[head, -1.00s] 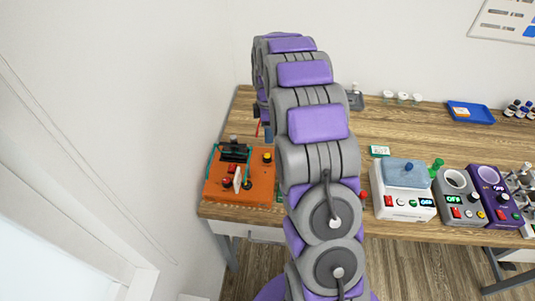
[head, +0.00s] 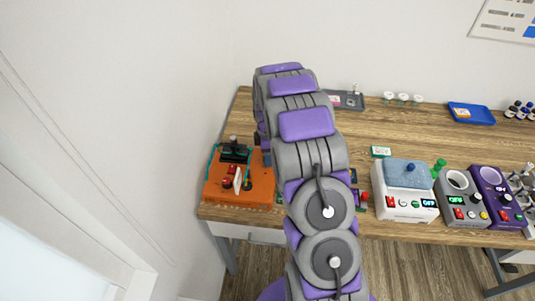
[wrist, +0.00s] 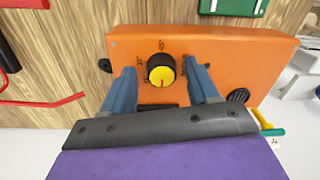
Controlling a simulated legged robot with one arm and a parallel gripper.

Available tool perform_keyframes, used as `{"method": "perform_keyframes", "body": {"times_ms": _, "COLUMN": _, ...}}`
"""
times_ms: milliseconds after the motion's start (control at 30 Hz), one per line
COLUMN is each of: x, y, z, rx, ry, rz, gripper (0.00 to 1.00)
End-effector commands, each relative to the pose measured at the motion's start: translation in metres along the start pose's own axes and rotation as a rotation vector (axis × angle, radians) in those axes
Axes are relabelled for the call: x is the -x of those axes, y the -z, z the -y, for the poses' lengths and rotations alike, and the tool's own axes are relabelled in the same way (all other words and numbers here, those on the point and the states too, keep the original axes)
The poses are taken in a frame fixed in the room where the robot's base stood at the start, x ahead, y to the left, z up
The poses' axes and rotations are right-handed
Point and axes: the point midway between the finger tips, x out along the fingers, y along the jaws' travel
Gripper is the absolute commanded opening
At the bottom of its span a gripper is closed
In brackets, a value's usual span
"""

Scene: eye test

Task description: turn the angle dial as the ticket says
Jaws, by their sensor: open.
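The angle dial (wrist: 161,70), a yellow cap with a red pointer line on a black skirt, sits on an orange box (wrist: 235,50). Small marks surround it, too small to read. In the wrist view the pointer line is toward the lower edge. My gripper (wrist: 163,80) is open, its two blue fingers on either side of the dial with gaps between.
A red frame (wrist: 40,103) lies left in the wrist view, with a green part (wrist: 233,6) at the top. In the head view, white (head: 402,207), grey (head: 463,208) and purple (head: 500,210) devices stand right of my arm. The table's middle back (head: 430,130) is clear.

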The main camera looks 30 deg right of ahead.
Motion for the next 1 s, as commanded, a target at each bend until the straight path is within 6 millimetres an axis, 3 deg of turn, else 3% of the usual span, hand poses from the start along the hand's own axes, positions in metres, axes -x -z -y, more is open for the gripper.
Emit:
{"method": "perform_keyframes", "body": {"times_ms": 67, "x": 0.0001, "y": 0.0002, "z": 0.0000, "rx": 0.000, "ry": 0.000, "rz": 0.000, "gripper": 0.58}}
{"method": "perform_keyframes", "body": {"times_ms": 633, "x": 0.0003, "y": 0.0001, "z": -0.0005, "rx": 0.000, "ry": 0.000, "rz": 0.000, "gripper": 0.04}}
{"method": "perform_keyframes", "body": {"times_ms": 1000, "x": 0.0014, "y": 0.0003, "z": -0.0011, "rx": -0.063, "ry": -0.002, "rz": -0.002, "gripper": 0.04}}
